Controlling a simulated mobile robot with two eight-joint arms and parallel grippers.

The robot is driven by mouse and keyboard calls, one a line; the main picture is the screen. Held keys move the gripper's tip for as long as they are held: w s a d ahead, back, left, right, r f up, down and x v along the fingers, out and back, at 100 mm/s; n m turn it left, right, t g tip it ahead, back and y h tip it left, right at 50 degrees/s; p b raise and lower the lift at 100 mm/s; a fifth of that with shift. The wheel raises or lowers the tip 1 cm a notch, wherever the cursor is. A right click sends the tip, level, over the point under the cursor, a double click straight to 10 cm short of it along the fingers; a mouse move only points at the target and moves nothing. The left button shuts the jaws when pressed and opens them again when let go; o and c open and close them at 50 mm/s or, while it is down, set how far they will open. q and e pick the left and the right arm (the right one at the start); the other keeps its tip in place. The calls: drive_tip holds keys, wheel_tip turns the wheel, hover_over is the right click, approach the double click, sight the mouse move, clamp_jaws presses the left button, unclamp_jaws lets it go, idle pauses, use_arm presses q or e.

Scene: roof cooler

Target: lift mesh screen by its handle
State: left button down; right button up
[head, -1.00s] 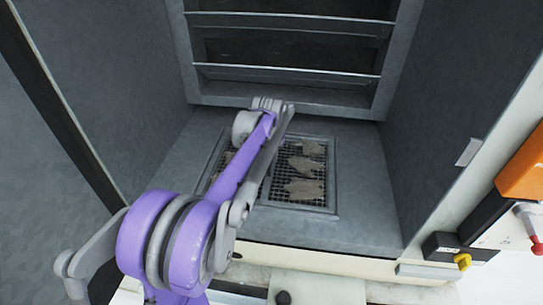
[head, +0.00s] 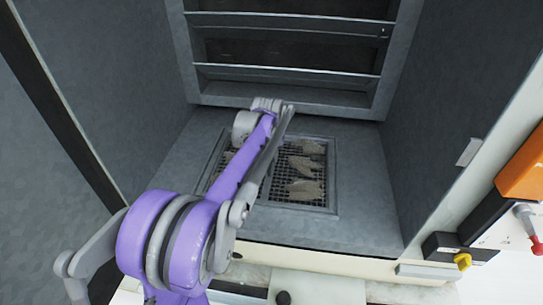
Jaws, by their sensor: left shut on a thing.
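The mesh screen (head: 318,180) is a dark wire grid in a rectangular frame in the grey cooler floor, with several pale leaf-like pieces showing on or through it. It looks about level with the floor; any small lift cannot be told. My left arm, purple and grey, reaches across the screen and covers its left middle. My left gripper (head: 268,106), at the far end of this arm, is shut on the mesh screen, but its fingertips and the handle are mostly hidden behind the arm. My right gripper is not in view.
Grey walls close in on both sides, and a back wall with horizontal louvres (head: 290,70) stands behind the screen. Bare cooler floor (head: 365,205) lies to the right. An orange box (head: 522,168) and a yellow knob (head: 462,261) sit outside at the right.

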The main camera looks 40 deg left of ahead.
use_arm(q)
drive_tip(key=shift+r, duration=0.1)
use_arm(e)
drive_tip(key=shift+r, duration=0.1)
use_arm(q)
drive_tip(key=shift+r+p, duration=1.85)
drive_tip(key=shift+r, duration=1.6)
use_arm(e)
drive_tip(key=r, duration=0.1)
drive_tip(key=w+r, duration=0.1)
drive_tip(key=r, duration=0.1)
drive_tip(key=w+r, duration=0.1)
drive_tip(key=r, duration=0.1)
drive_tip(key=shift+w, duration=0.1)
